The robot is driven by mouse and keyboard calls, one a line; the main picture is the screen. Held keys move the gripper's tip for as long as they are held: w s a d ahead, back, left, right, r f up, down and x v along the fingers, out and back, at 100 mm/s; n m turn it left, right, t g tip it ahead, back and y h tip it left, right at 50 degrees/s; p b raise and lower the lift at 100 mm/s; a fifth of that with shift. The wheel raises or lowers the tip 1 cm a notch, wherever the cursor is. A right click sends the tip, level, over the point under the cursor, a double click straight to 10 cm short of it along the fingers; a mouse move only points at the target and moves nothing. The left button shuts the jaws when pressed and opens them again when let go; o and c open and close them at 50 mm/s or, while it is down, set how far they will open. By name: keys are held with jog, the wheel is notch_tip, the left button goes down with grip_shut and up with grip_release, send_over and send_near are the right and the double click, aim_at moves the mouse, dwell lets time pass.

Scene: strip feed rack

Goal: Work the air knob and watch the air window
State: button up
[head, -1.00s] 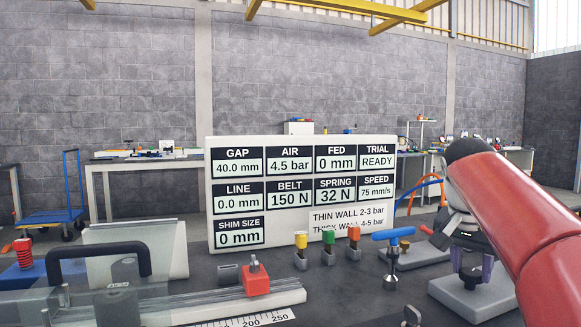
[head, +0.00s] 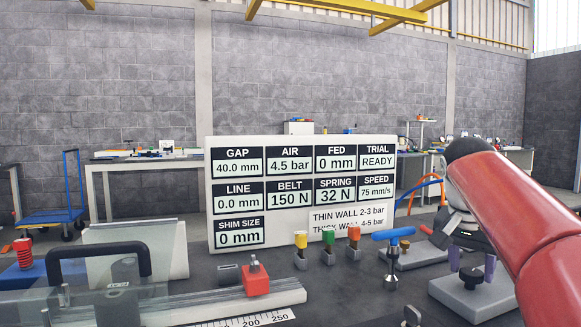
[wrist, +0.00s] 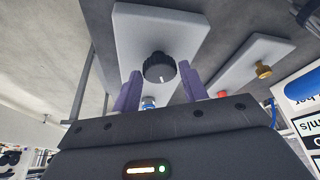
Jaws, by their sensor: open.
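The air knob, a black round knob with a white mark (wrist: 160,67), sits on a light grey plate (wrist: 145,35) in the wrist view. In the head view the knob (head: 470,277) is at the right on its plate, partly covered by my gripper (head: 472,264). My gripper is open, and its purple fingers (wrist: 159,72) stand on either side of the knob in the wrist view. I cannot tell whether they touch it. The air window (head: 290,166) on the white panel reads 4.5 bar.
The panel (head: 203,200) also carries a note giving thin wall 2-3 bar. A blue T-handle (head: 393,235) and yellow, green and red-topped posts stand left of my gripper. A brass knob (wrist: 263,70) is on a neighbouring plate.

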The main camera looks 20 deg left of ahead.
jog(key=shift+r, duration=2.95)
jog(key=o, duration=0.3)
jog(key=shift+o, duration=0.2)
jog(key=shift+s, duration=0.1)
jog(key=shift+s+d+f, duration=0.1)
jog(key=shift+s+d, duration=0.1)
jog(key=shift+s, duration=0.15)
jog(key=s+f+n+t+y, duration=0.1)
jog(key=s+f+n, duration=0.5)
jog(key=s+f, duration=2)
jog(key=shift+s+d+t+y, duration=0.15)
jog(key=shift+s+t+y, duration=0.25)
jog(key=shift+s+y, duration=0.35)
